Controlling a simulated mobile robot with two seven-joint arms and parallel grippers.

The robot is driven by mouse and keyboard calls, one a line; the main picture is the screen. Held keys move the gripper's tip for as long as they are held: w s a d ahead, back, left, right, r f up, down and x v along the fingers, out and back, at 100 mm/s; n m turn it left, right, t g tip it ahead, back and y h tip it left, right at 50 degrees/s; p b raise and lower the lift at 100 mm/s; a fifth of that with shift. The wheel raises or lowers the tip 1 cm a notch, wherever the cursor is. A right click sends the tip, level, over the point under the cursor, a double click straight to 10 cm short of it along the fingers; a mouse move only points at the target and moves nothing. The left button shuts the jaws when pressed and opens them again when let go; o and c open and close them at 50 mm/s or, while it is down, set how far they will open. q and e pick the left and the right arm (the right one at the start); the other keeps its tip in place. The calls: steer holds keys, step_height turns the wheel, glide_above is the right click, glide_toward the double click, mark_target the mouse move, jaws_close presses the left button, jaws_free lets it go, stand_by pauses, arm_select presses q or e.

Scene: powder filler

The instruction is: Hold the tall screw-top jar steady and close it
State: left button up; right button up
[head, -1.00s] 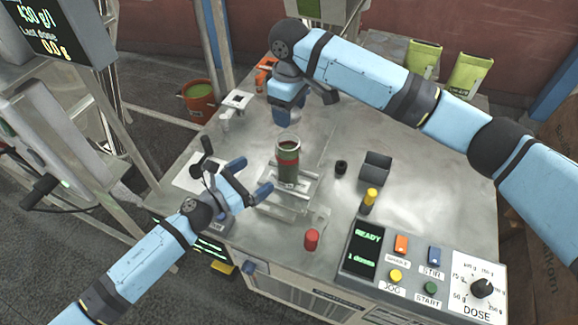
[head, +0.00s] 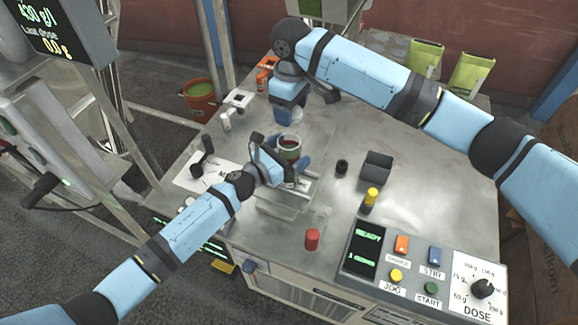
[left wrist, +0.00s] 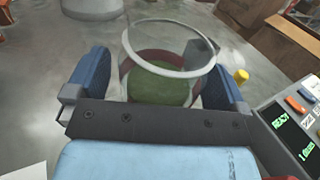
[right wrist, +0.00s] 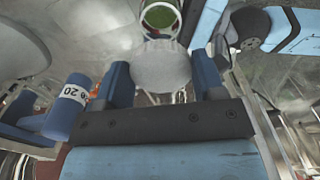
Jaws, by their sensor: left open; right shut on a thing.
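The tall glass jar (head: 289,141) stands upright and open on the metal plate, with green powder inside and a red band. My left gripper (head: 284,162) is open, with its blue fingers on either side of the jar; in the left wrist view the jar (left wrist: 160,85) sits between them with gaps visible. My right gripper (head: 286,114) is behind the jar, above the table. In the right wrist view it is shut on a pale round lid (right wrist: 160,68), and the open jar (right wrist: 159,16) shows beyond it, apart from the lid.
A red knob-like piece (head: 312,240), a black ring (head: 341,166), a dark bin (head: 376,168) and a yellow-topped piece (head: 370,197) stand right of the jar. The control panel (head: 425,265) fills the front right. A blue cylinder marked 20 (right wrist: 70,105) shows in the right wrist view.

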mark_target(291, 138)
arm_select(q)
steer(key=shift+c, duration=0.2)
steer(key=c, duration=1.3)
steer(key=shift+c, duration=0.2)
arm_select(e)
steer(key=shift+f, duration=2.5)
steer(key=shift+f, duration=0.9)
steer(key=shift+f, duration=0.5)
